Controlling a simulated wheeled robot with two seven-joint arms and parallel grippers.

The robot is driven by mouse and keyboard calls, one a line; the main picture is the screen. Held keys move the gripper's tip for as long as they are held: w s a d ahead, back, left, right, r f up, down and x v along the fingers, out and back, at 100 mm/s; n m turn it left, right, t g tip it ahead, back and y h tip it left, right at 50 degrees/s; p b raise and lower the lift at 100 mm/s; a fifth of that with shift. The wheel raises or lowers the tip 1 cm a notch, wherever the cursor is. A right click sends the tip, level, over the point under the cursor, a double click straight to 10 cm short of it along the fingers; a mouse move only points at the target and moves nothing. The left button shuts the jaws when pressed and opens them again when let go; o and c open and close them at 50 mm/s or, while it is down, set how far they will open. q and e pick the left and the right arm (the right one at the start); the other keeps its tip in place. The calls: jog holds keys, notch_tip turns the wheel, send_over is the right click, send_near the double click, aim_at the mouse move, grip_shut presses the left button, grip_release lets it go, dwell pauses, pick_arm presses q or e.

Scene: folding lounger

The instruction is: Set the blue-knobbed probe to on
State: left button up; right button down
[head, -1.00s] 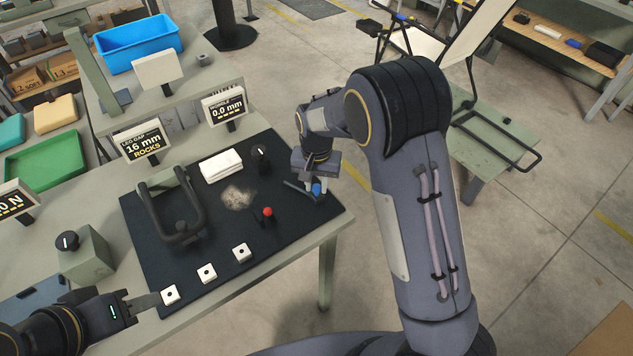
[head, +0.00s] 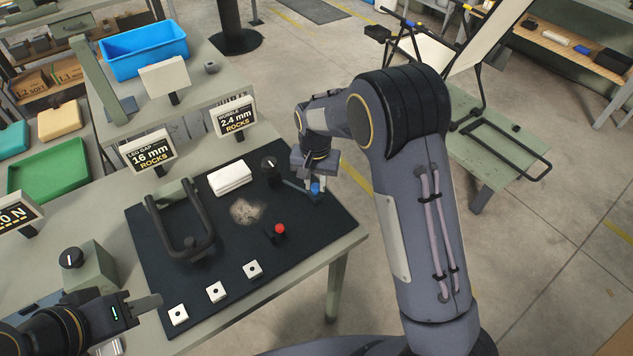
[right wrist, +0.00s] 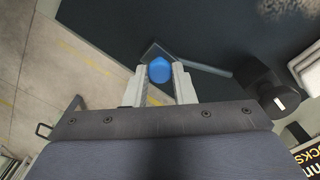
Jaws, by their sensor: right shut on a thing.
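The blue-knobbed probe (head: 316,189) is at the right edge of the black mat. Its blue knob (right wrist: 160,70) sits between the fingers of my right gripper (head: 316,183), which is shut on it. In the right wrist view, a thin grey bar (right wrist: 200,67) runs from the knob toward a black post (right wrist: 272,88) with a white mark. The post also shows in the head view (head: 271,170). My left gripper (head: 146,305) is low at the left, near the mat's front-left corner; its finger gap cannot be made out.
On the mat (head: 215,295) are a black U-shaped frame (head: 184,240), a white block (head: 230,177), a red knob (head: 280,229) and several white cubes. Displays read 16 mm ROCKS (head: 148,155) and 2.4 mm ROCKS (head: 234,118). Floor lies beyond the table's right edge.

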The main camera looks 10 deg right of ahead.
jog(key=c, duration=1.2)
grip_release()
jog(key=shift+w+a+r, duration=0.15)
jog(key=shift+w+a, duration=0.1)
jog(key=shift+s+d, duration=0.1)
notch_tip(320, 180, up, 8)
jog(key=shift+f+b, duration=0.1)
jog(key=shift+b, duration=0.4)
jog(key=s+d+r+n+t+y, duration=0.15)
jog(key=s+d+r, duration=0.3)
jog(key=s, duration=0.65)
jog(key=s+d+r+n+t+y, duration=0.1)
jog(key=s+d+r+t+y, duration=0.3)
jog(key=s, duration=0.6)
jog(key=s+a+f+h, duration=0.1)
jog(key=s+a+f, duration=0.1)
jog(key=s, duration=0.6)
jog(key=shift+s+n+h, duration=0.35)
jog(key=shift+s+n, duration=0.05)
jog(key=shift+n, duration=0.05)
